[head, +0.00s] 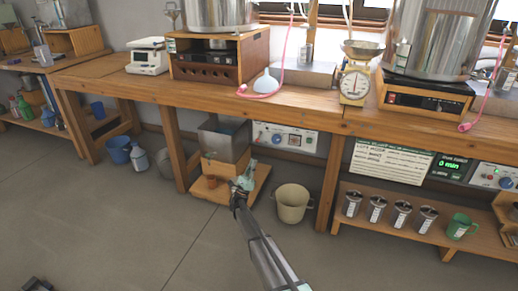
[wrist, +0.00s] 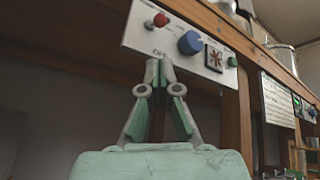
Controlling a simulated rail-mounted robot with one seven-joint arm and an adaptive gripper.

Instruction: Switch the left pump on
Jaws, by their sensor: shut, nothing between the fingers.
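The left pump's white control panel (head: 285,137) is fixed under the front edge of the bench. In the wrist view the panel (wrist: 215,42) carries a red round part (wrist: 161,19), a small metal lever-like part (wrist: 149,25), a blue knob (wrist: 190,43), a dark square with a red star-like mark (wrist: 214,58) and a small green part (wrist: 232,61). My gripper (head: 245,183) is below and left of the panel. In the wrist view my gripper (wrist: 160,62) is shut and empty. Its fingertips overlap the panel's lower left edge; I cannot tell if they touch.
A second panel (head: 495,176) is under the bench at right, beside a green display (head: 450,167) and a text board (head: 392,159). A metal tank (head: 222,138) stands behind my gripper, and a beige bucket (head: 293,203) to its right. A wooden bench leg (head: 328,183) stands right of the bucket.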

